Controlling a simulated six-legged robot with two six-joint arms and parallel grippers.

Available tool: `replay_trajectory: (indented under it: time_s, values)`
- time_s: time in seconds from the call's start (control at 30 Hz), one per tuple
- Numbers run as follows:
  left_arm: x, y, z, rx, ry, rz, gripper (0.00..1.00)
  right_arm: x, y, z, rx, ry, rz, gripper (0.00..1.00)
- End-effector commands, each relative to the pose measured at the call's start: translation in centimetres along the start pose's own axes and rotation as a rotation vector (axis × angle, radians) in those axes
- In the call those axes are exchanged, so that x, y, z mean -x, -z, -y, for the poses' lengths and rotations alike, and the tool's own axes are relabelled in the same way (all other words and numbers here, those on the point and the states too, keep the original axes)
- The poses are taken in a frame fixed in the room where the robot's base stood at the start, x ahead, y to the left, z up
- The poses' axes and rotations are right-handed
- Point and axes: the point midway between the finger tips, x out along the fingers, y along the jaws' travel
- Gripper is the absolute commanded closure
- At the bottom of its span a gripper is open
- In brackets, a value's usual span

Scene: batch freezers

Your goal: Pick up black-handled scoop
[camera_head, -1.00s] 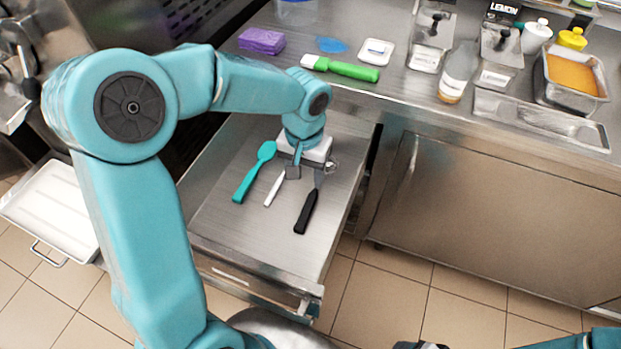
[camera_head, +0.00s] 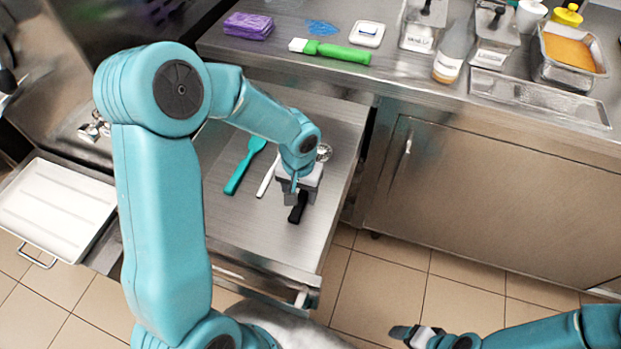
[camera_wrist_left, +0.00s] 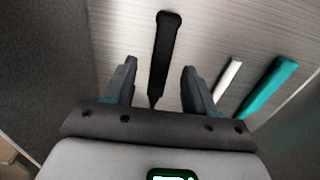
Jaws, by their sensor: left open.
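The black-handled scoop's handle (camera_head: 297,208) lies in the open metal drawer, its front end showing just past my left gripper (camera_head: 291,196). A round metal part (camera_head: 323,152) shows behind the gripper and may be its scoop end. In the left wrist view the black handle (camera_wrist_left: 164,50) runs between the two fingers of my left gripper (camera_wrist_left: 160,85), apart from both. The left gripper is open and empty, over the handle. My right gripper (camera_head: 415,335) is at the bottom edge, low and away from the drawer; its jaws are unclear.
A teal spatula (camera_head: 244,167) and a white-handled tool (camera_head: 268,177) lie left of the scoop in the drawer (camera_head: 240,225). The counter behind holds a green-handled brush (camera_head: 330,50), a purple pack (camera_head: 249,26) and metal containers. A white tray (camera_head: 55,210) stands at left.

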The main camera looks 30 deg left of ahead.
Motion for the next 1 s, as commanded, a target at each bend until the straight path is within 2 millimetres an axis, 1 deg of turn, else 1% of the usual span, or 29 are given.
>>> replay_trajectory:
  time_s: [0.03,0.1,0.2,0.47,0.5,0.57,0.6,0.63,0.9,1.0]
  values:
    - [-1.2,0.0,0.0,0.0,0.0,0.004,0.45,-0.3,0.0,-0.1,0.0,0.0,0.0,0.29]
    - [-2.3,0.1,0.1,0.002,0.0,0.003,0.45,-0.6,0.0,-0.2,0.0,0.0,0.0,0.29]
    - [-3.2,0.2,0.2,0.0,0.0,0.001,0.45,-0.7,0.0,-0.2,0.0,0.0,0.0,0.29]
    - [-3.3,0.2,0.1,0.001,0.0,0.0,0.45,-0.6,0.0,-0.2,0.0,0.0,0.0,0.29]
    - [-3.3,0.2,0.1,0.001,0.0,0.0,0.58,-0.6,0.0,-0.2,0.0,0.0,0.0,0.29]
    - [-3.3,0.2,0.1,0.001,0.0,0.0,0.77,-0.6,0.0,-0.2,0.0,0.0,0.0,0.29]
    - [-3.3,0.2,0.1,0.001,0.0,0.0,0.9,-0.6,0.0,-0.2,0.0,0.0,0.0,0.29]
    - [-3.3,0.2,0.1,0.001,0.0,0.0,1.0,-0.6,0.0,-0.2,0.0,0.0,0.0,0.29]
    - [-3.2,0.2,0.1,0.001,0.0,-0.001,1.0,-0.6,0.0,-0.2,0.0,0.0,0.0,0.29]
    - [-2.3,0.3,0.2,0.001,0.0,-0.004,1.0,-0.3,0.0,-0.1,0.0,0.0,0.0,0.29]
